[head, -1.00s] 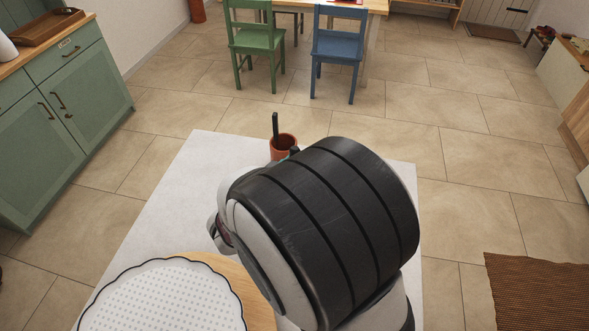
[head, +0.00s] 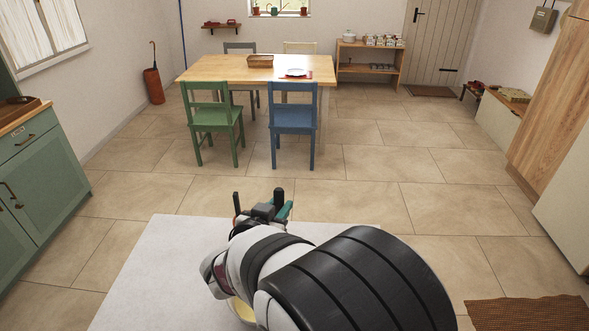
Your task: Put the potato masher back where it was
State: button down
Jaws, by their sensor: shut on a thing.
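My gripper (head: 268,207) is in the head view near the far edge of the white table, seen from behind over my arm. It is shut on a teal piece (head: 286,210), which I take to be part of the potato masher. The rest of that tool is hidden by the gripper and arm. A dark upright stick (head: 237,203) shows just left of the gripper. Its lower end, and whatever it stands in, are hidden behind my arm.
The white table top (head: 150,275) is bare on the left. A sliver of a yellowish round item (head: 241,311) shows below my arm. Beyond the table are floor, a green chair (head: 213,118), a blue chair (head: 293,122) and a wooden table (head: 215,70).

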jog(key=w+d+f, duration=0.2)
jog(key=w+d, duration=0.8)
jog(key=d, duration=0.3)
jog(key=w+a+f, duration=0.3)
jog(key=a+f, duration=0.7)
jog(key=f, duration=0.1)
jog(key=shift+w+a+h, duration=0.15)
jog(key=shift+a+h, duration=0.25)
jog(key=c, duration=0.7)
grip_release()
jog(key=shift+f, duration=0.15)
